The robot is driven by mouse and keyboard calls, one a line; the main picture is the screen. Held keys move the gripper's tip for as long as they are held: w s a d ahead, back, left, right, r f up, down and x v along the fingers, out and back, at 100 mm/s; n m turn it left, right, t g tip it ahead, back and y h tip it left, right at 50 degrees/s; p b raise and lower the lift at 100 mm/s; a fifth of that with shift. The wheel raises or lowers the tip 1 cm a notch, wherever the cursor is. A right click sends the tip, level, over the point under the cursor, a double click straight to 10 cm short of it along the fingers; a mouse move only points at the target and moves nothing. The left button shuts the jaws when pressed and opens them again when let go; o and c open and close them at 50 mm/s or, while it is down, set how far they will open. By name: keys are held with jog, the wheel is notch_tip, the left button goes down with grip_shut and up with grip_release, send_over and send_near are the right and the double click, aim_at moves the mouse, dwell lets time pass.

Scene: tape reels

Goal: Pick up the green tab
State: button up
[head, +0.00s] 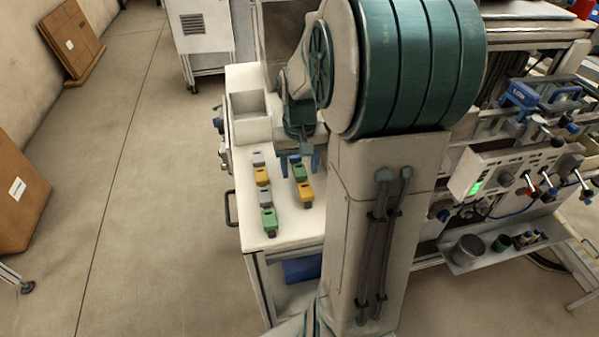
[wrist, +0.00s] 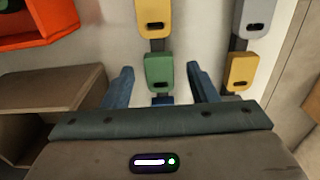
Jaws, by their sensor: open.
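A green tab (wrist: 159,72) shows in the wrist view between my two blue fingers, with a dark slot in its face. In the head view this green tab (head: 300,172) lies in the right row on the white table, just in front of my gripper (head: 300,161). My gripper (wrist: 160,70) is open, with a finger on each side of the tab and gaps on both sides. I cannot tell how far above the tab the fingertips are. A second green tab (head: 268,219) lies at the front end of the left row.
A yellow tab (head: 306,192) lies in front of the green one. The left row holds a yellow tab (head: 262,176) and grey tabs (head: 265,196). A white open box (head: 249,108) stands at the table's back left. An orange bin (wrist: 40,38) shows in the wrist view.

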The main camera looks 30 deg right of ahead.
jog(key=c, duration=1)
jog(key=shift+c, duration=0.2)
jog(key=shift+r, duration=0.15)
